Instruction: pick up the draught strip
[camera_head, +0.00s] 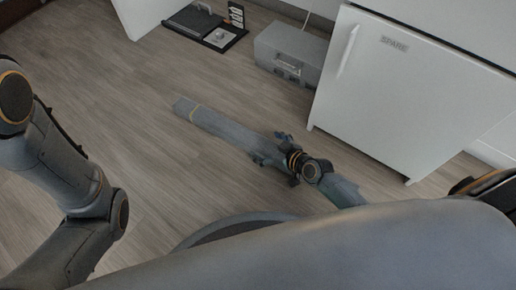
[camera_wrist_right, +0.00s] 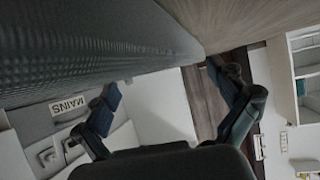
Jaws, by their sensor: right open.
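The draught strip (camera_head: 226,127) is a long grey piece with a thin yellow band near its far end. It lies slanting across the wooden floor in the head view. My right gripper (camera_head: 270,148) is at the strip's near end, its fingers spread; I cannot tell whether they touch it. In the right wrist view the right gripper (camera_wrist_right: 165,88) shows two fingers wide apart. A large grey textured surface, which may be the strip, fills the upper left there. Part of the strip is hidden by the gripper. My left arm shows at the left, its gripper out of view.
A white cabinet (camera_head: 410,95) marked SPARE stands right of the strip. A grey box (camera_head: 290,55) and a black tray (camera_head: 203,27) with small items sit at the back. Floor (camera_head: 110,110) left of the strip is clear. A MAINS label (camera_wrist_right: 68,105) shows in the wrist view.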

